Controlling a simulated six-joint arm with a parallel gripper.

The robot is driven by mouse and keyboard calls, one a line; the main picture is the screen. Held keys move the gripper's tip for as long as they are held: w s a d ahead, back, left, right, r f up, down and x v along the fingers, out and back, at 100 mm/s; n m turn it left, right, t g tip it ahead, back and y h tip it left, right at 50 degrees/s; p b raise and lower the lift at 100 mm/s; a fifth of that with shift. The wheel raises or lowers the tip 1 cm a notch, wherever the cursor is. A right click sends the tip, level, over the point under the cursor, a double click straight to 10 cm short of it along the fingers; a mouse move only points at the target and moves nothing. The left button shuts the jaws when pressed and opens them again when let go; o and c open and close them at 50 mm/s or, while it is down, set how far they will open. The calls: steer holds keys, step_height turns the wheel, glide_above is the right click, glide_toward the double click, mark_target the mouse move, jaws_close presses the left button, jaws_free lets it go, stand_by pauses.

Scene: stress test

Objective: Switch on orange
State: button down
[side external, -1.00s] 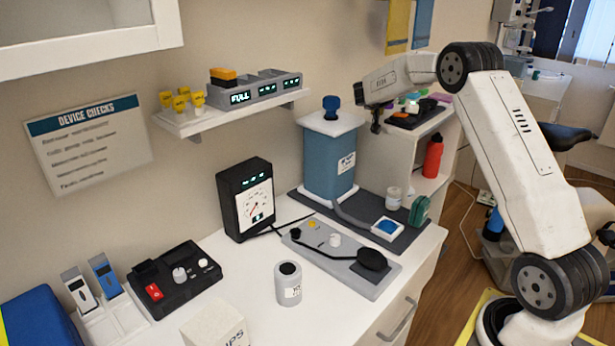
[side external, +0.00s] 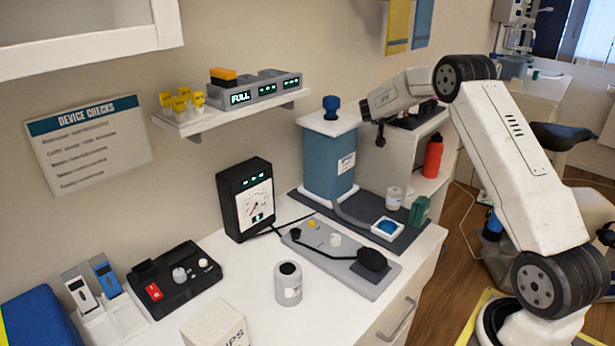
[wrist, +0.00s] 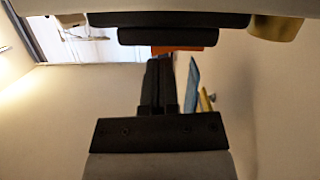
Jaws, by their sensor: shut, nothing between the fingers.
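An orange block (side external: 223,74) sits in the left bay of a grey charging dock (side external: 262,92) on the wall shelf. The bay below it displays "FULL"; the other bays are empty and lit. A black device (side external: 172,280) on the counter carries a red rocker switch (side external: 154,292) and pale knobs. My gripper (side external: 380,139) is shut and empty, to the right of the blue canister, well away from the dock and the black device. In the wrist view my gripper (wrist: 158,72) shows black fingers together; an orange piece (wrist: 186,48) beyond them cannot be identified.
The blue canister (side external: 330,160) stands on a dark mat. A black meter (side external: 245,198), a grey pedal board (side external: 340,260) and a grey cylinder (side external: 288,285) occupy the counter. Several yellow-topped items (side external: 181,100) stand on the shelf (side external: 240,112). A red bottle (side external: 433,156) stands right.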

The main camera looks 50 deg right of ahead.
steer(key=shift+s+f, duration=0.15)
steer(key=shift+f, duration=0.3)
steer(key=shift+r, duration=0.1)
steer(key=shift+r, duration=0.45)
steer(key=r, duration=0.3)
steer(key=shift+s+r, duration=0.1)
steer(key=shift+s, duration=0.15)
steer(key=v, duration=1)
steer(key=shift+s, duration=0.3)
